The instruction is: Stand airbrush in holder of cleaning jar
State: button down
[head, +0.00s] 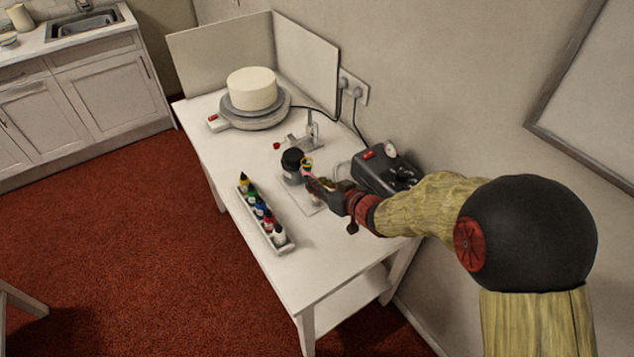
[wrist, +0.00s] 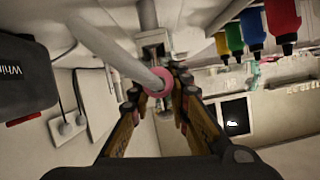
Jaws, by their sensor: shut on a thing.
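The cleaning jar (head: 292,173) stands on the white table, with a black lid (head: 292,158) and a small yellow ring-like part (head: 307,162) at its right side, which looks like the holder. My gripper (head: 313,185) is just right of and in front of the jar, low over the table. In the wrist view my gripper (wrist: 158,92) is shut on a slim pale grey tube with a pink ring, which looks like the airbrush (wrist: 125,60). It slants up and left from between the fingers. In the head view the airbrush is mostly hidden by my gripper.
A black compressor (head: 385,172) stands by the wall, right of the jar. A tray of paint bottles (head: 272,240) lies in front. Behind the jar are a small stand (head: 311,130) and a turntable (head: 255,117) bearing a white cake (head: 252,88). The table's near end is clear.

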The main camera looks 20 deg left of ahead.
jog(key=c, duration=1.7)
grip_release()
jog(key=shift+o, duration=0.4)
jog(key=shift+f, duration=0.1)
jog(key=v, duration=1.2)
